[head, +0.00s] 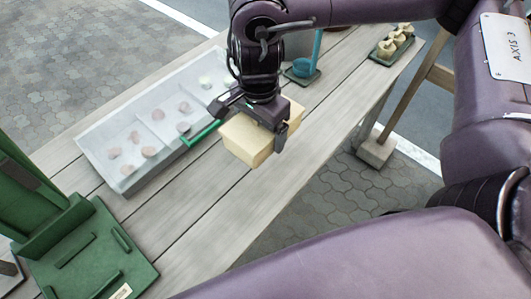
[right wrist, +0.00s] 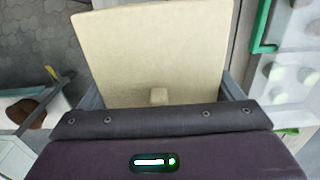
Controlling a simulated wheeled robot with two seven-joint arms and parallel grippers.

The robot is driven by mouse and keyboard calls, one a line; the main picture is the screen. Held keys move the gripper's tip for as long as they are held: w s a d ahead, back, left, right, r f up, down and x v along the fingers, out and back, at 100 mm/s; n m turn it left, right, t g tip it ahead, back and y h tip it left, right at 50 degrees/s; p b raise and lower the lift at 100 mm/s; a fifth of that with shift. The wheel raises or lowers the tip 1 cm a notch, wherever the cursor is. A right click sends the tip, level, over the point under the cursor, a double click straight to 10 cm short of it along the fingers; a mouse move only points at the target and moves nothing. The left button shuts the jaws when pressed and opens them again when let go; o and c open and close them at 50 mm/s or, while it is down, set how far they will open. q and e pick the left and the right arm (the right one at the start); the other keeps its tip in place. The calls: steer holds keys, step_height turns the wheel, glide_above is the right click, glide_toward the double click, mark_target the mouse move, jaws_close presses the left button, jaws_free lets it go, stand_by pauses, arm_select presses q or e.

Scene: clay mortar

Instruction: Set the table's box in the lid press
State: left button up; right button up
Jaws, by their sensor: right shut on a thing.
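The box (head: 248,138) is a pale cream block. My right gripper (head: 262,118) is shut on it, above the grey plank table (head: 205,190). Whether the box touches the table I cannot tell. In the right wrist view the box (right wrist: 150,50) fills the space between the fingers of my right gripper (right wrist: 160,98). What looks like the lid press (head: 90,255) is green, with a flat base with raised strips and an upright part, at the lower left; part of it is cut off. My left gripper is not in view.
A pale divided tray (head: 128,180) with several round pieces and a green handle (head: 203,133) lies left of the box. A teal stand (head: 302,72) and a small tray of cream pieces (head: 392,47) are farther back. Bare planks lie between box and press.

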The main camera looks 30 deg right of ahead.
glide_above(262, 166)
step_height(262, 166, down, 6)
steer(key=r, duration=0.1)
step_height(262, 166, down, 4)
steer(key=shift+a+r+b, duration=0.15)
steer(key=shift+r+b, duration=0.05)
steer(key=shift+b, duration=0.55)
steer(key=shift+s+f, duration=0.1)
steer(key=shift+f, duration=0.3)
step_height(262, 166, down, 2)
steer(key=shift+f+b, duration=0.25)
steer(key=shift+b, duration=0.2)
steer(key=shift+f, duration=0.3)
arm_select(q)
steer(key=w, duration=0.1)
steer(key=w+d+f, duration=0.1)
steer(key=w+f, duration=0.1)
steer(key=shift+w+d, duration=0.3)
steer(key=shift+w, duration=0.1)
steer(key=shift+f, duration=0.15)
arm_select(e)
steer(key=shift+f, duration=0.15)
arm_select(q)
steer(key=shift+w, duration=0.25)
arm_select(e)
steer(key=o, duration=0.8)
